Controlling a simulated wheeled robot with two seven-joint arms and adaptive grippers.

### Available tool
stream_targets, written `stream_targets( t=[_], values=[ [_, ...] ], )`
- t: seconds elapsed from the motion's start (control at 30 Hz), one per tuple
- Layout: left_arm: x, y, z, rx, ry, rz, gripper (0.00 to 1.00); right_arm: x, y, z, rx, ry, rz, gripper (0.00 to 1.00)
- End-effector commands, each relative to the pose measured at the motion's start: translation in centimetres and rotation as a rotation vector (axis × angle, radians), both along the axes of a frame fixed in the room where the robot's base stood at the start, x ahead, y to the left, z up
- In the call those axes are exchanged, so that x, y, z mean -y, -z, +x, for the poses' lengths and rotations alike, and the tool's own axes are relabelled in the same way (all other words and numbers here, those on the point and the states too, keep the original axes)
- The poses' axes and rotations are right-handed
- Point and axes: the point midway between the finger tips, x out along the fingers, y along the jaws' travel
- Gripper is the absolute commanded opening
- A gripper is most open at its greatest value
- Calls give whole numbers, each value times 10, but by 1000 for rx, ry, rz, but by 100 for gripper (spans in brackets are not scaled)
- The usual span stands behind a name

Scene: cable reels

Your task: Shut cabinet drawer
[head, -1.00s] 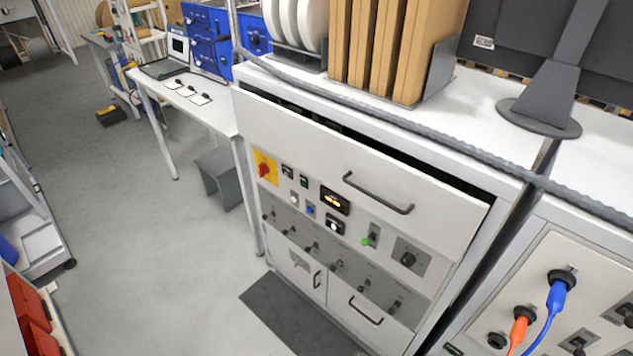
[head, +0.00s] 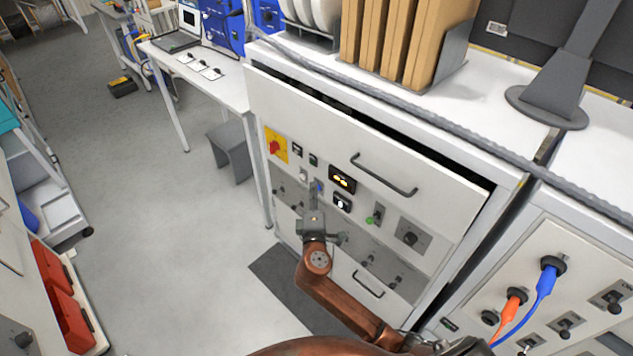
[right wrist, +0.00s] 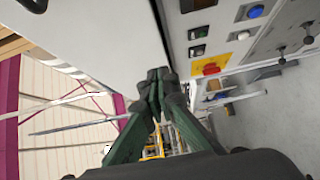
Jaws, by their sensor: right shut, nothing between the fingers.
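The cabinet drawer (head: 330,115) is the wide white top front of the grey-white cabinet, with a dark bar handle (head: 384,176). It stands partly open, with a dark gap along its top edge. My right gripper (head: 314,190) is in front of the control panel, below and left of the handle. In the right wrist view its fingers (right wrist: 157,85) are shut together and empty. There the drawer front (right wrist: 90,35) fills the upper left. Whether the gripper touches the cabinet I cannot tell. My left gripper is not in view.
The control panel below the drawer has a red knob (head: 274,147) on yellow, switches and small displays. Brown boards (head: 405,40) and white reels stand on top. A thick grey cable (head: 420,120) runs along the top edge. Blue and orange plugs stick out at right.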

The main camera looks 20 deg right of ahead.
Motion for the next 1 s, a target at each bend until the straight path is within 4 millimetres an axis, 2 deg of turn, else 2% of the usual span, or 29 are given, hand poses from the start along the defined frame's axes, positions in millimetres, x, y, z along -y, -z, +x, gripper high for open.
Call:
stream_targets(
  t=[0.43,0.53,0.7,1.0],
  values=[
    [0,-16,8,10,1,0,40,36,-2,82,-1,2,-2,0],
    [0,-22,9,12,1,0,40,52,-1,85,-3,2,-1,0],
    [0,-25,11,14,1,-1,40,66,0,92,-1,1,2,0],
    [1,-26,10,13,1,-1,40,70,1,93,-1,0,2,0]
  ],
)
